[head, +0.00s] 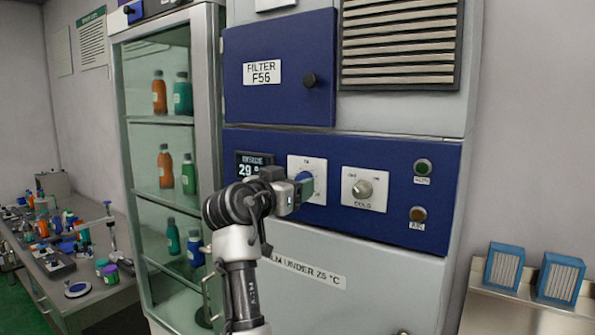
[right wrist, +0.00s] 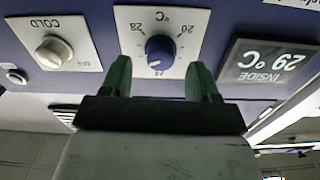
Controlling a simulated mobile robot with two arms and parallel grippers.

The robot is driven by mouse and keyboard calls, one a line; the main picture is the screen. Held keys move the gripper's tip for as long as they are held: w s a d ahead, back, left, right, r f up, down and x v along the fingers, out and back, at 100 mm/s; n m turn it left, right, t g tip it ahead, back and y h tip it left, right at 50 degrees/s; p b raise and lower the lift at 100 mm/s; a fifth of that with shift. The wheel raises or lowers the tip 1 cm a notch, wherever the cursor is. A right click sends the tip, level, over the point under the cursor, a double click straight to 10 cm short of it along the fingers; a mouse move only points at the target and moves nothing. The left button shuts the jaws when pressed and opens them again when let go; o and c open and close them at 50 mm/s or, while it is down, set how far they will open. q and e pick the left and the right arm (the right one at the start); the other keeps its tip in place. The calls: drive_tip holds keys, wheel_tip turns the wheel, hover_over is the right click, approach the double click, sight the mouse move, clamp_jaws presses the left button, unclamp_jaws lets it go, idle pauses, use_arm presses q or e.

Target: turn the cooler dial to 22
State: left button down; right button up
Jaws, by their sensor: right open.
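The cooler dial (right wrist: 160,52) is a round blue knob on a white plate marked °C, with 20 and 28 legible, in the upside-down right wrist view. I cannot tell its exact setting. My right gripper (right wrist: 160,76) is open, its green fingers spread on either side of the dial with gaps between. In the head view my right gripper (head: 304,186) is in front of the dial plate (head: 307,165) and hides most of the knob. The display (right wrist: 268,63) reads INSIDE 29 °C. My left gripper is not in view.
A COLD switch knob (head: 363,189) sits right of the dial on the blue panel (head: 400,158). Two round indicators (head: 423,167) are farther right. A filter door (head: 280,65) with a black knob is above. A glass cabinet with bottles (head: 160,165) stands left.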

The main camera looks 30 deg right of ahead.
drive_tip(key=x, duration=0.2)
drive_tip(key=shift+w+d+p, duration=0.1)
drive_tip(key=shift+d+p, duration=0.1)
drive_tip(key=shift+p, duration=0.2)
drive_tip(key=c, duration=0.9)
